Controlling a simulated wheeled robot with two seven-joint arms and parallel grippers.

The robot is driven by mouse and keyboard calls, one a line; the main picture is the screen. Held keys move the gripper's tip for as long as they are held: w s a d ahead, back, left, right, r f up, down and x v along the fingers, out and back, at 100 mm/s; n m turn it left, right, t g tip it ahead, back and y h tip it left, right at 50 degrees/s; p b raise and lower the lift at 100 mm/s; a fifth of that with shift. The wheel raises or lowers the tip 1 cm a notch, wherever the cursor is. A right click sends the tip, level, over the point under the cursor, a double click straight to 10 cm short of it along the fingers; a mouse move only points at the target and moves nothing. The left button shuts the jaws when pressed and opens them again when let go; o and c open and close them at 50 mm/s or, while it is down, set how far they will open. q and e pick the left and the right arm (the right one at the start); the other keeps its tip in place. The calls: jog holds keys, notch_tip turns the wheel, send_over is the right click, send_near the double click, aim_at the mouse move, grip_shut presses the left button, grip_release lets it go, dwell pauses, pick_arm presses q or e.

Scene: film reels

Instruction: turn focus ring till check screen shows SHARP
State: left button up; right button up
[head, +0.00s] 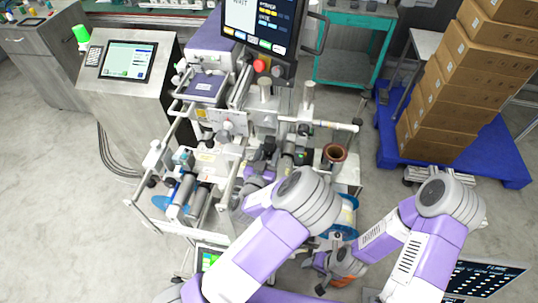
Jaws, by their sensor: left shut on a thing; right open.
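My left gripper (262,161) is at the middle of the film machine, partly hidden by my own wrist. It is shut on a small dark part there, which looks like the focus ring; the ring itself is mostly covered. My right gripper (322,270) is open, low at the machine's right front. A dark monitor (262,27) at the top carries white text that seems to read WAIT. A small screen with a green patch (208,258) is partly hidden at the lower front. I cannot read SHARP on any screen.
A blue reel (346,216) and a copper-coloured cup (335,153) are at the machine's right. A grey console (128,60) stands at left. Stacked cartons (455,90) on a blue pallet (490,155) and a teal cart (352,45) stand behind. Floor at far left is clear.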

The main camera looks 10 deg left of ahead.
pick_arm(q)
jog(key=shift+a+m+h, duration=0.15)
jog(key=shift+m+h, duration=0.25)
jog(key=shift+h, duration=0.4)
jog(key=o, duration=1.1)
jog(key=shift+y, duration=0.3)
